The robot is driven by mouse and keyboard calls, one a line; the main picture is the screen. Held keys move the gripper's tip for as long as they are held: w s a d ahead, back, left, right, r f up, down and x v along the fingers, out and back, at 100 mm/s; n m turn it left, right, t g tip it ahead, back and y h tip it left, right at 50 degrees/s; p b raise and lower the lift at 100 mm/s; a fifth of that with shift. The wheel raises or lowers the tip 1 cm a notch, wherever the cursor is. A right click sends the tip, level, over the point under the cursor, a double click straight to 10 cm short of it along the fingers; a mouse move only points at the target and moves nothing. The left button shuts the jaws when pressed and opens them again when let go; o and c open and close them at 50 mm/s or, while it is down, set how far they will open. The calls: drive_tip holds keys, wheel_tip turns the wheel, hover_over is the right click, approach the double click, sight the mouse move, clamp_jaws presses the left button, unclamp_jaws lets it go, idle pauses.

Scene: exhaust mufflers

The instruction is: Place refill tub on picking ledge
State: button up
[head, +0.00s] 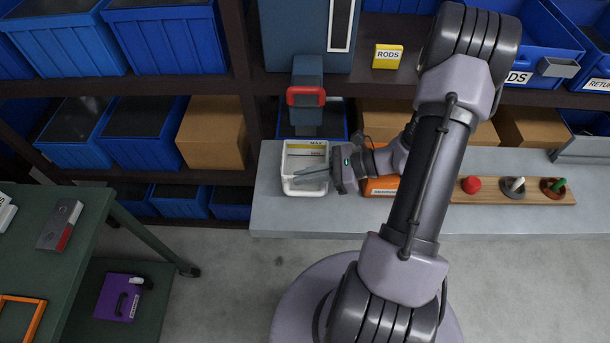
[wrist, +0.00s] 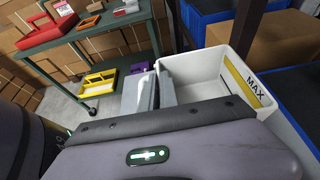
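The refill tub (head: 305,190) is a white open box with a yellow band and "MAX" on its inner wall. It is upright at the left end of the grey ledge (head: 275,218), below a dispenser with a red handle. Whether its base touches the ledge is hidden. My gripper (head: 312,174) reaches it from the right in the head view. In the wrist view the tub (wrist: 215,58) is just beyond my gripper (wrist: 158,92), whose fingers are close together at one rim, seemingly with the wall between them. The tub's inside looks empty.
An orange box (head: 381,186) stands right of the tub, partly behind my arm. A wooden board (head: 500,197) with red, white and green knobs lies farther right on the ledge. A green cart (head: 75,240) stands at left. Shelves with blue bins (head: 160,40) are behind.

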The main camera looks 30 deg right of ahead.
drive_tip(key=o, duration=0.4)
drive_tip(key=shift+o, duration=0.2)
